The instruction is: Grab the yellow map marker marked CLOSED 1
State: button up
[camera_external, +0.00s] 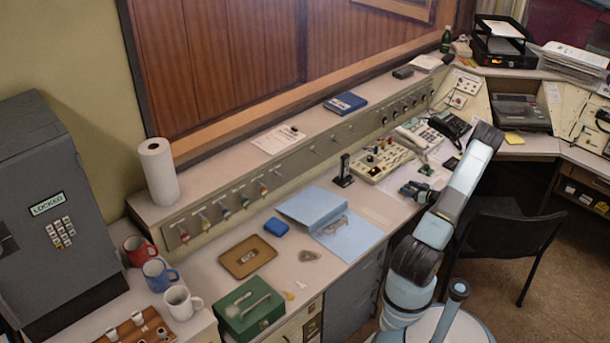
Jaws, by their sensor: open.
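My gripper (408,190) is dark and hangs over the right part of the desk, near the control panel. It looks open, with nothing seen between its fingers. A small yellowish piece (288,296) lies on the desk just right of the green box, far to the left of my gripper. It may be the yellow map marker, but no lettering on it can be read. A small pale piece (301,285) lies beside it. A brown tray (232,262) holds a small light-coloured item (247,255) whose marking is too small to read.
A green box (236,318), a blue folder (312,206), a small blue box (276,227) and a dark upright holder (344,172) stand on the desk. Mugs (182,303) are at the left. A button panel (381,162) and phone (449,125) lie behind my gripper.

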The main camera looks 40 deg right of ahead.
jog(key=shift+c, duration=0.4)
jog(key=c, duration=1.1)
jog(key=shift+o, duration=0.2)
